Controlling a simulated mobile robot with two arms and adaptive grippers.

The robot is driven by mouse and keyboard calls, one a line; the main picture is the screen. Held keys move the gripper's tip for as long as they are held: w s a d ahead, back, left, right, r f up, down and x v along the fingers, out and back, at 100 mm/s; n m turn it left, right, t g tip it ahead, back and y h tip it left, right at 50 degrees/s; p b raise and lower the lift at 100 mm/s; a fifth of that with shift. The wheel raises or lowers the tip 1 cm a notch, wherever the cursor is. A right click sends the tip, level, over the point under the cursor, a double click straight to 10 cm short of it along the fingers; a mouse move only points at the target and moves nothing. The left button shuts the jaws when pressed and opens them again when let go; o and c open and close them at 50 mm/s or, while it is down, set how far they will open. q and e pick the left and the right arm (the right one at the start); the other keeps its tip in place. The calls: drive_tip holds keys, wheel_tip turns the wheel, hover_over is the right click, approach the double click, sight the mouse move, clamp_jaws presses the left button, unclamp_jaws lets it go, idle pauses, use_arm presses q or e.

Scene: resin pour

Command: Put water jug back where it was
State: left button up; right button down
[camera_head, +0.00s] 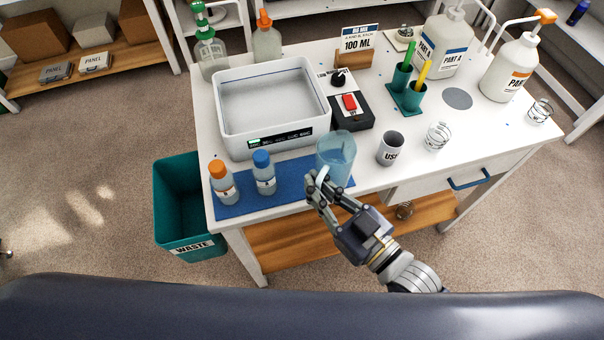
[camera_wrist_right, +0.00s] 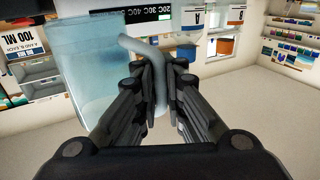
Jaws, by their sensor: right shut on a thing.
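The water jug (camera_head: 336,153) is a clear, blue-tinted vessel at the right end of the blue mat (camera_head: 285,194). It looks upright; I cannot tell whether its base touches the mat. My right gripper (camera_head: 318,186) is at its near side, shut on its handle. In the right wrist view the jug (camera_wrist_right: 88,75) fills the left side, and its curved handle (camera_wrist_right: 158,75) passes between the fingers of my right gripper (camera_wrist_right: 161,85). My left gripper is not in view.
An orange-capped bottle (camera_head: 223,184) and a blue-capped bottle (camera_head: 264,173) stand on the mat left of the jug. A white basin (camera_head: 272,145) is behind, a grey cup (camera_head: 391,149) to the right. A teal waste bin (camera_head: 172,205) stands on the floor at left.

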drive_tip(key=x, duration=0.5)
drive_tip(key=shift+w+d+f, duration=0.15)
drive_tip(key=shift+w+f, duration=0.15)
drive_tip(key=shift+f, duration=1.65)
drive_tip(key=shift+f, duration=0.15)
drive_tip(key=c, duration=1.7)
unclamp_jaws()
drive_tip(key=shift+s+d, duration=0.1)
drive_tip(key=shift+s, duration=0.05)
drive_tip(key=b+v, duration=0.1)
drive_tip(key=v, duration=1.1)
